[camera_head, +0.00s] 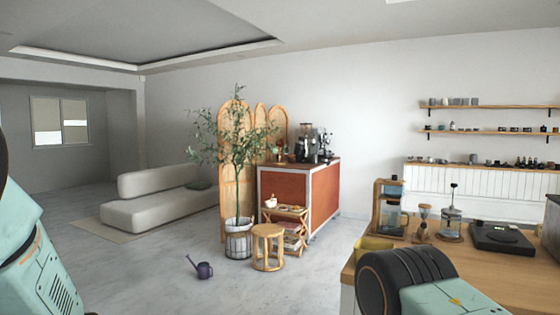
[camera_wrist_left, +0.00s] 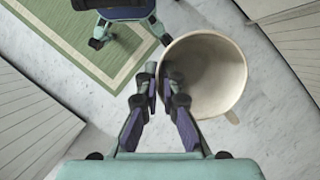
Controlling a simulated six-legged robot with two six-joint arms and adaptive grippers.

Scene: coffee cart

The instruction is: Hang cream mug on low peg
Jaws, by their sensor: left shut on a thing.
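The cream mug (camera_wrist_left: 228,80) is in the left wrist view, right of centre, seen into its open mouth. Its handle points toward the lower right. My left gripper (camera_wrist_left: 164,86) is shut on the mug's wall at the left side of its rim and holds it above the floor. In the head view only part of my left arm shows at the left edge, without its gripper. Part of my right arm shows at the lower right, and its gripper is out of view. I cannot make out a low peg in either view.
A wooden counter (camera_head: 500,275) at the right bears a coffee dripper stand (camera_head: 390,205), a French press (camera_head: 451,224) and a black scale-like device (camera_head: 502,238). A yellowish vessel (camera_head: 373,243) is partly hidden by my right arm. A green mat (camera_wrist_left: 80,50) lies on the floor below.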

